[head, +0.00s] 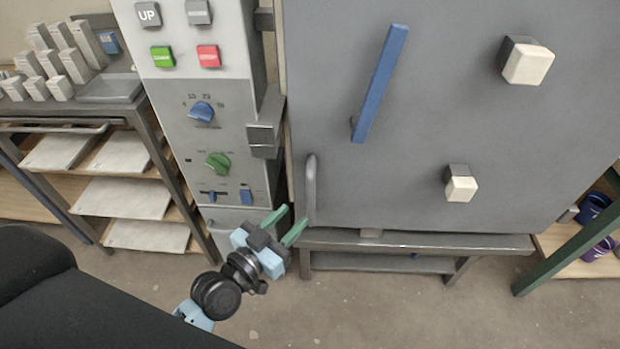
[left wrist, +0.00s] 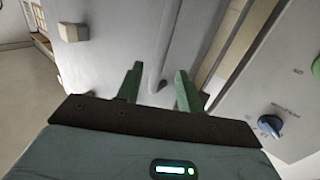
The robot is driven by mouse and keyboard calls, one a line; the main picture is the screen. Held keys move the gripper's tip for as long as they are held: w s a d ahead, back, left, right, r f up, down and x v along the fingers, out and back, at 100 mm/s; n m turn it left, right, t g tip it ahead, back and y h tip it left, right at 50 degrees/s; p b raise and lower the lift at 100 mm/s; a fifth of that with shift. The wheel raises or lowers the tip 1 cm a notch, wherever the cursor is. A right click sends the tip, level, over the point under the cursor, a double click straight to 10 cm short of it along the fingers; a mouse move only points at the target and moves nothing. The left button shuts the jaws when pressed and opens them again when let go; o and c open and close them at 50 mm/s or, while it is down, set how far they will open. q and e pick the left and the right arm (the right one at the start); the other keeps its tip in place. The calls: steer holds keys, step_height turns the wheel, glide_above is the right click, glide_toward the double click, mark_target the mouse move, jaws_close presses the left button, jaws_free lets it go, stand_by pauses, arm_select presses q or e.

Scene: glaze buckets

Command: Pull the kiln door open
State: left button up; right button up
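The grey kiln door (head: 430,120) fills the upper right of the head view and looks shut. It has a vertical grey bar handle (head: 311,190) low on its left edge, a slanted blue lever and two pale knobs. My left gripper (head: 286,223) is open, its green fingers just below and left of the handle. My right gripper is not in view.
A control panel (head: 222,125) with buttons and dials stands left of the door. A shelf rack (head: 150,140) with pale boards is at the far left. The floor in front (head: 400,310) is clear.

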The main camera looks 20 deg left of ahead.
mark_target(308, 199)
arm_select(q)
steer(key=shift+r+x, duration=0.1)
steer(key=shift+x, duration=1.85)
steer(key=shift+r+x, duration=0.15)
steer(key=shift+x, duration=1.75)
steer(key=shift+a, duration=0.1)
jaws_close()
